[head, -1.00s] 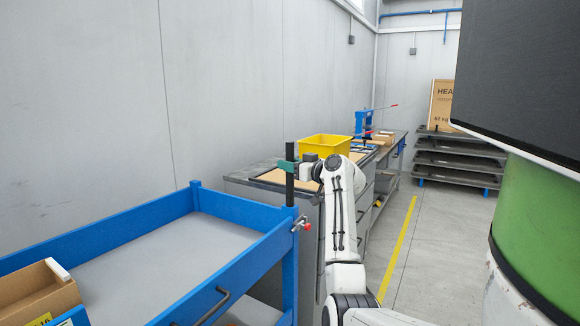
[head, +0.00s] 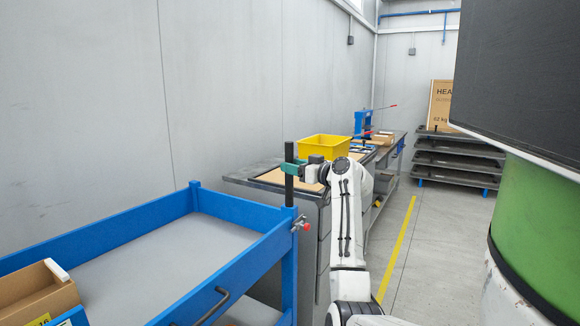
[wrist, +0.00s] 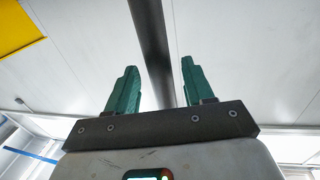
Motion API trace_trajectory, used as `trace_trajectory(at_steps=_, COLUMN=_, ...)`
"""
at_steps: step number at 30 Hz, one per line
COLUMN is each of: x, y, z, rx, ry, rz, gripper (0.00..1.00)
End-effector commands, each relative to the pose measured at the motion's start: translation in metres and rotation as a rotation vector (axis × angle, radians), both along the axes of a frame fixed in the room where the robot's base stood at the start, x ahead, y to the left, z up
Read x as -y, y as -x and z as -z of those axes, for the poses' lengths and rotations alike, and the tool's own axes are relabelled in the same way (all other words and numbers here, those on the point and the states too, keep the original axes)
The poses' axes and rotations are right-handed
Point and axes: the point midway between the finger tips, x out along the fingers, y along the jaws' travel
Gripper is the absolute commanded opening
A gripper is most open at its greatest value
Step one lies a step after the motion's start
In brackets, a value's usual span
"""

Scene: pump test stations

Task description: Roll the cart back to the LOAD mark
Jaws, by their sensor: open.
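The blue cart (head: 262,253) with a grey top stands at the lower left in the head view, its raised blue rim around the tray. A black upright post (head: 289,172) rises from its near right corner; the post also shows in the wrist view (wrist: 150,40), between the fingers. My gripper (wrist: 153,85) has green fingers and is open, one finger on each side of the post with gaps showing. In the head view my gripper (head: 291,168) is at the post's upper part. I see no LOAD mark in these views.
A cardboard box (head: 38,290) sits on the cart's left. Beyond it stands a workbench (head: 262,182) with a yellow bin (head: 323,147). A yellow floor line (head: 397,250) runs along the clear aisle. A large green cylinder (head: 540,225) blocks the right side.

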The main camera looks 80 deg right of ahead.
Motion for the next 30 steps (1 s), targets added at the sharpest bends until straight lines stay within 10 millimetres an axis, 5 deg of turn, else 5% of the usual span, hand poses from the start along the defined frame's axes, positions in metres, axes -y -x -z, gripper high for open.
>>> trace_trajectory(at_steps=13, x=-0.035, y=0.068, z=0.001, rx=0.0, ry=0.0, rz=0.003, gripper=0.52)
trace_trajectory(at_steps=30, x=-0.039, y=0.076, z=0.001, rx=-0.001, ry=0.0, rz=0.001, gripper=0.52)
